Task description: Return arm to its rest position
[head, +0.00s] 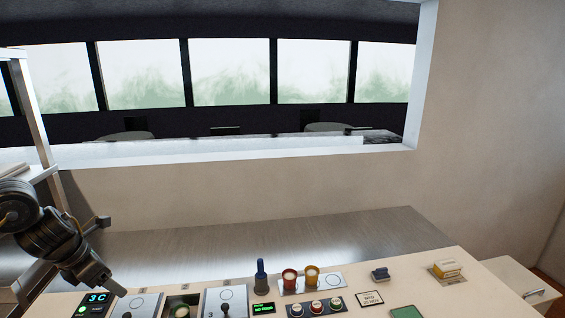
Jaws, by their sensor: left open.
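My left arm comes in from the left edge. Its gripper (110,256) is open and empty, with one finger pointing right over the steel surface and the other pointing down near the control panel (380,285). The lower finger is close to the panel's left end by the green "3C" display (97,298); I cannot tell whether it touches. My right gripper is not in view.
A brushed steel counter (300,232) lies behind the panel and is bare. A metal rack post (33,110) stands at left.

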